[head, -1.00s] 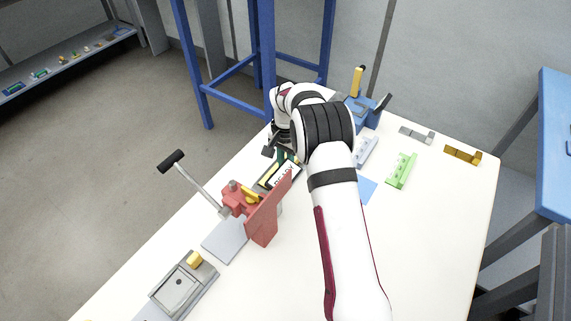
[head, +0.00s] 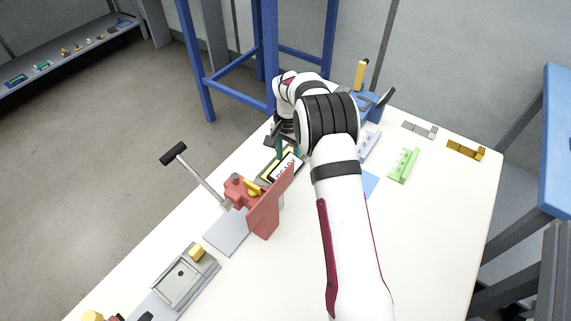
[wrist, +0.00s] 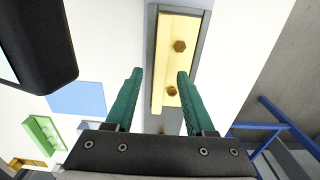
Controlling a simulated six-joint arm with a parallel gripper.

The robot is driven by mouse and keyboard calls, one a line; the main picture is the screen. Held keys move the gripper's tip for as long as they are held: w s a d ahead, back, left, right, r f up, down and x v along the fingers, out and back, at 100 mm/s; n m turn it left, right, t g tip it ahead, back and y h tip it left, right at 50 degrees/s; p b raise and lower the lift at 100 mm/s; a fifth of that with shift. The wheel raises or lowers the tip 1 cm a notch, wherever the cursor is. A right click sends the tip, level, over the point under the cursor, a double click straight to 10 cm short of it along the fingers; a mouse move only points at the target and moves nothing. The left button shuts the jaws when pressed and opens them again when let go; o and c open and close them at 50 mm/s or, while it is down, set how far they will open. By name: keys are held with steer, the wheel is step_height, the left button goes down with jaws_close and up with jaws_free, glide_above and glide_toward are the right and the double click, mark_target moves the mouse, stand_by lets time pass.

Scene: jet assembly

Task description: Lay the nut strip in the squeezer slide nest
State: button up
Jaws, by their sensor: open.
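A pale yellow strip (wrist: 170,75) with two brass hex nuts on it lies within a grey channel-shaped holder (wrist: 204,35) in the wrist view. I take these for the nut strip and a nest, but cannot tell which nest it is. My gripper (wrist: 158,74) is open, its green fingers apart. The near end of the strip and holder shows between and beyond the fingers, closer to the right one.
A red lever clamp (head: 240,193) stands near the display. A grey tray fixture (head: 184,278) is at lower left. A blue fixture (head: 368,104), green bracket (head: 403,165), grey block (head: 419,130) and gold block (head: 466,150) are across the table. The table's right front is clear.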

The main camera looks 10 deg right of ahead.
step_height(320, 180, up, 14)
steer(key=s+a+r, duration=0.1)
steer(key=s+r, duration=0.5)
steer(key=s, duration=0.2)
steer(key=s+a+f+n+y, duration=0.1)
steer(key=s, duration=1.4)
steer(key=s+a+f+n, duration=0.2)
steer(key=s, duration=1.3)
steer(key=shift+s+y, duration=0.3)
steer(key=shift+y, duration=0.1)
